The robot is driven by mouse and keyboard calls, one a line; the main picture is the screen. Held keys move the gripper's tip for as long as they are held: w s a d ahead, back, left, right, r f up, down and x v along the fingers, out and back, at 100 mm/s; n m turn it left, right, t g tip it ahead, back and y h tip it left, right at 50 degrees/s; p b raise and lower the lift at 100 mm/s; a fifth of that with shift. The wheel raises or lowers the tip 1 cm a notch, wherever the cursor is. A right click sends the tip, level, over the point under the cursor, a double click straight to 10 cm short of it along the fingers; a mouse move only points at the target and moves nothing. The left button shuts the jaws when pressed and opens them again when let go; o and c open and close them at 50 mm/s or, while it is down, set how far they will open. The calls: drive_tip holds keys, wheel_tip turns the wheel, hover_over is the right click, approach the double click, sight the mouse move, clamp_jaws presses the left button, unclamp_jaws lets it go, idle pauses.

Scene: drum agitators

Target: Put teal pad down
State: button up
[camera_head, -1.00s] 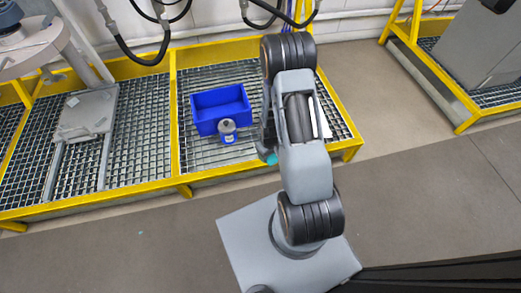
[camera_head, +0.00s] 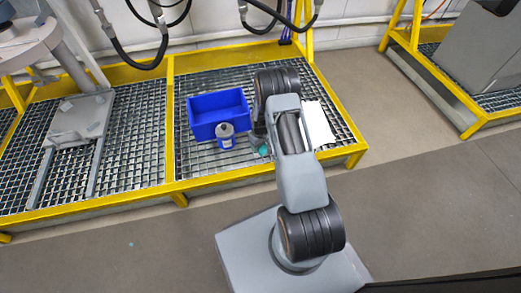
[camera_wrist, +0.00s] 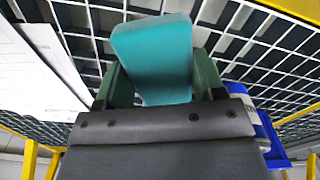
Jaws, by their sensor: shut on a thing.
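The teal pad (camera_wrist: 155,58) is between the two dark green fingers of my gripper (camera_wrist: 160,82) in the wrist view. My gripper is shut on it, and the pad stands out past the fingertips above the metal grating (camera_wrist: 280,35). In the head view only a small piece of the teal pad (camera_head: 264,151) shows beside my arm, over the right part of the yellow-framed grating. My arm hides most of the gripper there. I cannot tell whether the pad touches the grating.
A blue bin (camera_head: 218,113) stands on the grating, with a grey-and-blue bottle (camera_head: 226,136) in front of it. A white sheet (camera_head: 317,124) lies right of my arm. A yellow rail (camera_head: 265,174) edges the platform. Hoses (camera_head: 140,55) hang behind.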

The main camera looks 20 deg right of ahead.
sight(260, 148)
drive_tip(key=shift+w+f, duration=0.2)
drive_tip(key=shift+f, duration=0.2)
wheel_tip(260, 148, down, 3)
drive_tip(key=shift+b, duration=1.2)
drive_tip(key=shift+r, duration=0.15)
drive_tip(key=o, duration=0.9)
